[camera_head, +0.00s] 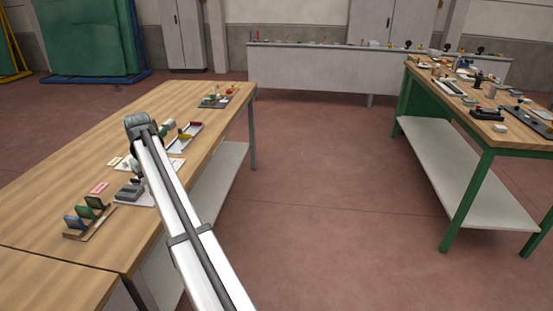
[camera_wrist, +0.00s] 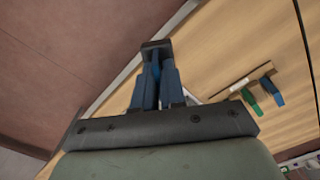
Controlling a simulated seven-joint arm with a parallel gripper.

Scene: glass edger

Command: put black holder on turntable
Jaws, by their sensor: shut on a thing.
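In the wrist view my gripper (camera_wrist: 156,78) has its two blue fingers close together, shut on a dark block at their tips, which I take for the black holder (camera_wrist: 156,45). Only its end face shows, and it is held clear of the table. In the head view my arm hides the gripper and what it holds. I cannot clearly make out the turntable; a grey device (camera_head: 130,190) on a pale base lies beside my arm on the wooden table.
A wooden rack (camera_head: 74,235) with blue, green and dark upright pieces stands at the near left of the table (camera_head: 50,180); it also shows in the wrist view (camera_wrist: 236,88). Trays with small parts (camera_head: 212,102) lie farther back. A green-legged bench (camera_head: 470,150) stands right across open floor.

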